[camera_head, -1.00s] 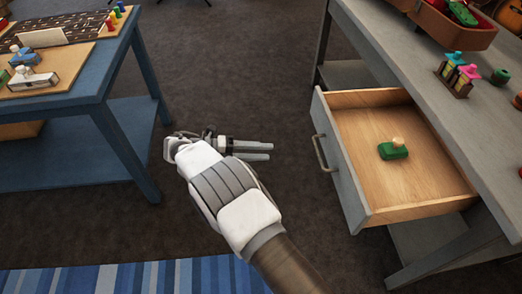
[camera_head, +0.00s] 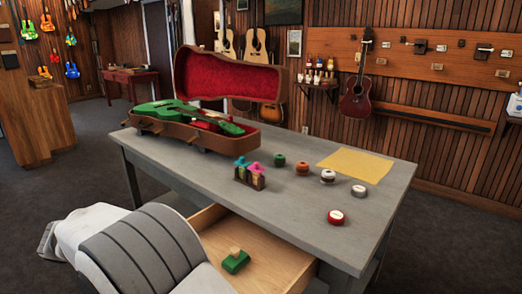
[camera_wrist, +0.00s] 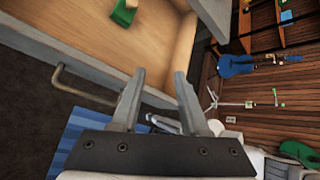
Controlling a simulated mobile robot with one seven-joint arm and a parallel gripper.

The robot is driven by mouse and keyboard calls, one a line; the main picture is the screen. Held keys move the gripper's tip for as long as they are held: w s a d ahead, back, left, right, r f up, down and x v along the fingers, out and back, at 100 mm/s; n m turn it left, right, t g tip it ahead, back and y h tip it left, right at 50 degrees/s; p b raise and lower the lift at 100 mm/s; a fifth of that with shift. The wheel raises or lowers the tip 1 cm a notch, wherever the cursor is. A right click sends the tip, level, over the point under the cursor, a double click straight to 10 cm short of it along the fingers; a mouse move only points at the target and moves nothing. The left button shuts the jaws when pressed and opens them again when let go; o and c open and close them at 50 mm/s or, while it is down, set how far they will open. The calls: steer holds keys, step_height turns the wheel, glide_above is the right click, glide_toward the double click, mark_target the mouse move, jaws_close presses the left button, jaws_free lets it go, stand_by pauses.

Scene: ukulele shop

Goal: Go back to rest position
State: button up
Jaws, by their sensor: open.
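My gripper (camera_wrist: 158,100) shows in the wrist view with its two fingers apart and nothing between them. It is beside the open drawer (camera_wrist: 80,42), near the drawer's handle (camera_wrist: 85,92); whether it touches the handle I cannot tell. In the head view my white and grey arm fills the lower left, and the gripper itself is hidden or out of frame. The open drawer (camera_head: 275,252) of the grey table holds a green block with a pale knob (camera_head: 236,261). The same block shows partly at the top of the wrist view (camera_wrist: 122,14).
The grey table (camera_head: 300,208) carries an open case (camera_head: 215,140) with a green ukulele (camera_head: 190,115), a small rack of colored pieces (camera_head: 249,176), several round tins (camera_head: 328,176) and a yellow sheet (camera_head: 355,164). A wooden counter (camera_head: 35,120) stands left. Dark floor is clear between them.

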steer(key=s+d+r+m+g+y, duration=0.1)
steer(key=d+r+m+y, duration=0.1)
steer(key=d+r+m, duration=0.45)
steer(key=d+r+m+g+y, duration=0.15)
steer(key=d+m, duration=0.25)
steer(key=d, duration=0.5)
steer(key=s+d+r+m+g+y, duration=0.1)
steer(key=d+r+m+y, duration=0.1)
steer(key=d+r+m, duration=0.45)
steer(key=s+d+f+m+t+y, duration=0.2)
steer(key=s+d+m+t+y, duration=0.2)
steer(key=s+d+m, duration=1.2)
step_height(320, 180, up, 16)
steer(key=w+a+m+p, duration=0.1)
steer(key=a+p, duration=0.1)
steer(key=p, duration=1.4)
steer(key=shift+r, duration=0.2)
steer(key=shift+h, duration=0.25)
